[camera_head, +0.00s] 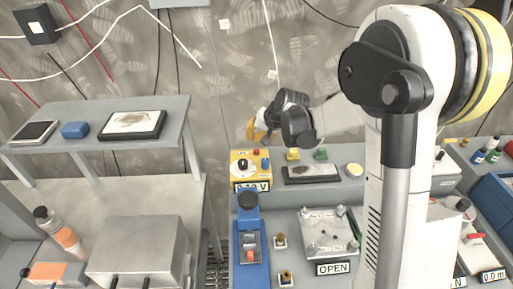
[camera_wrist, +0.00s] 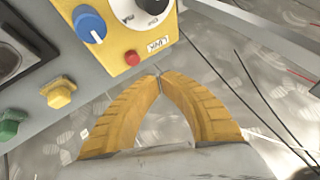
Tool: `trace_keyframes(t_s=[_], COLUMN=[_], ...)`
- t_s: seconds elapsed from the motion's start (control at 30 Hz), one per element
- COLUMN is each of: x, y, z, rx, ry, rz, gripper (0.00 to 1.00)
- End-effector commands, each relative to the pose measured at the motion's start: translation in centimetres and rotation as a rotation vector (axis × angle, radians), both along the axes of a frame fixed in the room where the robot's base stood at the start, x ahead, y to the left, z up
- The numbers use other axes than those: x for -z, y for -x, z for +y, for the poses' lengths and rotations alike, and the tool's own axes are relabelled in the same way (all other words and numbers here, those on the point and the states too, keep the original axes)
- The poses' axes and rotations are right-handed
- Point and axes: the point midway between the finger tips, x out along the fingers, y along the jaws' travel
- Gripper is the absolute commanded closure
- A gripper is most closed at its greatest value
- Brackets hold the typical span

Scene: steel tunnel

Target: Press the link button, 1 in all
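The link button is a red round button (camera_wrist: 132,58) on the edge of a yellow box (camera_wrist: 120,70), beside a label reading LINK (camera_wrist: 158,45). In the head view the yellow box (camera_head: 240,168) stands on the grey bench, with a small red button (camera_head: 256,153) on its top. My gripper (camera_wrist: 159,76) has its two yellow fingers closed, tips together, with nothing between them. In the wrist view the tips are just below and right of the red button, apart from it in the picture. In the head view my gripper (camera_head: 254,133) hangs above and behind the box.
The box also carries a blue knob (camera_wrist: 90,25) and a white dial with a black knob (camera_wrist: 150,5). Yellow (camera_wrist: 58,95) and green (camera_wrist: 10,125) knobs stand nearby. A blue device (camera_head: 248,240) and an OPEN-labelled plate (camera_head: 325,232) sit in front.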

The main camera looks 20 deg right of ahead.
Motion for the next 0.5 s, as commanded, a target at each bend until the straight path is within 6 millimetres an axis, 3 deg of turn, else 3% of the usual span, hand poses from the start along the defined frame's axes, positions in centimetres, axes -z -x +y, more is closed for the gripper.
trace_keyframes(t_s=[0.2,0.5], x=[-2.4,-2.5], y=[0.0,0.0], z=[0.0,0.0], rx=[0.0,0.0], ry=[0.0,0.0], rz=[0.0,0.0], gripper=[1.0,1.0])
